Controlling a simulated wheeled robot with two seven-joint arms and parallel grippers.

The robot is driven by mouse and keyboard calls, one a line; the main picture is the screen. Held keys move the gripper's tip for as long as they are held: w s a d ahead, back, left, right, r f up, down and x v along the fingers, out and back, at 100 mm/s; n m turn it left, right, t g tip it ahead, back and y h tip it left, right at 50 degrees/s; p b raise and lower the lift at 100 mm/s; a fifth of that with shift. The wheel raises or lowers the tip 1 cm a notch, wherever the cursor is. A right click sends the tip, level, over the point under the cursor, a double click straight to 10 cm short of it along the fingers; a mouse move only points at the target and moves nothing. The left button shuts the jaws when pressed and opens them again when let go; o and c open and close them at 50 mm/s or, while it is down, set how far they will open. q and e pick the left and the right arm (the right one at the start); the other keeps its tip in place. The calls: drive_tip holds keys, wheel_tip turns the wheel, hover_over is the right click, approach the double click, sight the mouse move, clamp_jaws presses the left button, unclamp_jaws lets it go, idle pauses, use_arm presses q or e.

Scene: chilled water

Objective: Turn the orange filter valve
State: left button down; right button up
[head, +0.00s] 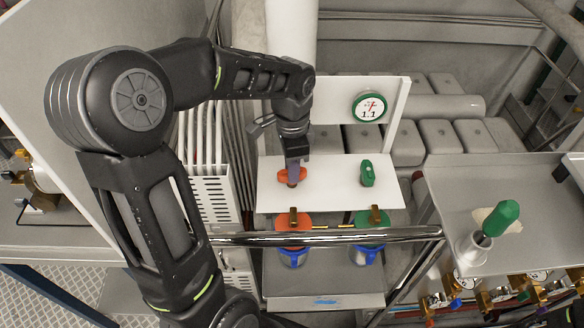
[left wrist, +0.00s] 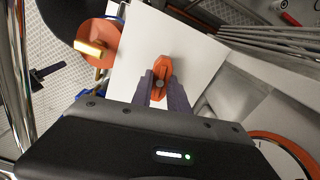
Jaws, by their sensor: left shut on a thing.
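The orange filter valve (head: 290,178) is a small handle on a white panel (head: 325,196) in the middle of the head view. In the left wrist view the orange valve handle (left wrist: 161,80) has a grey screw at its centre and lies between my two purple-grey fingers. My left gripper (head: 292,166) reaches down to it from above and is shut on it, so the handle is partly hidden. A green valve handle (head: 367,173) stands to its right on the same panel. My right gripper does not show.
A green-rimmed gauge (head: 369,106) reading 1.1 is behind the panel. A metal rail (head: 390,235) crosses in front, near an orange-topped filter (head: 293,222) and a green-topped one (head: 371,218). A grey counter (head: 470,185) with a green-handled item (head: 500,216) stands at right.

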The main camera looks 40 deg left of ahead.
use_arm(q)
drive_tip(key=n+b, duration=0.1)
drive_tip(key=n, duration=0.7)
drive_tip(key=shift+b, duration=0.35)
drive_tip(key=n, duration=0.4)
drive_tip(key=shift+b, duration=0.35)
drive_tip(key=shift+n, duration=1.9)
drive_tip(key=c, duration=1.3)
unclamp_jaws()
drive_tip(key=shift+r, duration=0.15)
